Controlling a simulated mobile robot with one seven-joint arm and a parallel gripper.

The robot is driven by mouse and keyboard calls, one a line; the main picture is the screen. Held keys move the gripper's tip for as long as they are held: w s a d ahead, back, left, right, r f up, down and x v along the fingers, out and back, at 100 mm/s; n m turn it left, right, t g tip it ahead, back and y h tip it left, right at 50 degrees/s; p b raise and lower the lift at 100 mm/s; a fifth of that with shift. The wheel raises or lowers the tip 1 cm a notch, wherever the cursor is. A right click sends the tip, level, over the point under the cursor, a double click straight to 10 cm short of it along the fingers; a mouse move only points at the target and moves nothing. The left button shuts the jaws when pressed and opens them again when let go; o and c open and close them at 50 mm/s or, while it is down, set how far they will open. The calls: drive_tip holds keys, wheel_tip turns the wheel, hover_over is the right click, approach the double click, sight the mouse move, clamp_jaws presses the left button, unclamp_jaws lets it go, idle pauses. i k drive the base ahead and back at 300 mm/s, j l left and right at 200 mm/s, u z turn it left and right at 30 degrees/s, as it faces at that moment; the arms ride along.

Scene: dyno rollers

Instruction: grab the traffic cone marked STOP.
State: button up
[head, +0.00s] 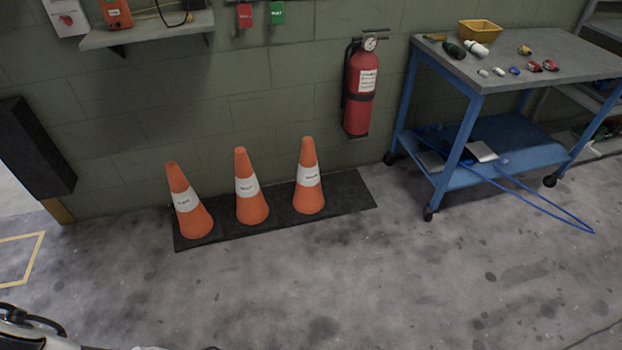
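Three orange traffic cones with white bands stand upright in a row on a black mat (345,195) by the wall: a left cone (189,222), a middle cone (251,212) and a right cone (309,201). Each band carries a short dark word, too small and blurred to read surely, so I cannot tell which cone says STOP. The cones stand apart from one another, and nothing is holding them. I cannot make out my gripper in the head view; only a white and black part shows at the bottom left corner.
A red fire extinguisher (360,95) hangs on the wall right of the cones. A blue cart (464,135) with small items stands at the right, a blue cable (540,210) trailing to the floor. A shelf (145,33) is above. The floor before the mat is clear.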

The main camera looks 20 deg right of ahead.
sight(310, 200)
drive_tip(key=i+l, duration=0.2)
drive_tip(key=i+l+u, duration=0.15)
drive_tip(key=l, duration=0.3)
drive_tip(key=i+l, duration=0.3)
drive_tip(key=i+l+u, duration=0.15)
drive_tip(key=l, duration=0.2)
drive_tip(key=i+l, duration=0.2)
drive_tip(key=l, duration=0.2)
drive_tip(key=i+l+u, duration=0.1)
drive_tip(key=l, duration=0.25)
drive_tip(key=i+l, duration=0.1)
drive_tip(key=l, duration=0.2)
drive_tip(key=i+l+u, duration=0.15)
drive_tip(key=l, duration=0.5)
drive_tip(key=i, duration=0.25)
drive_tip(key=u, duration=0.05)
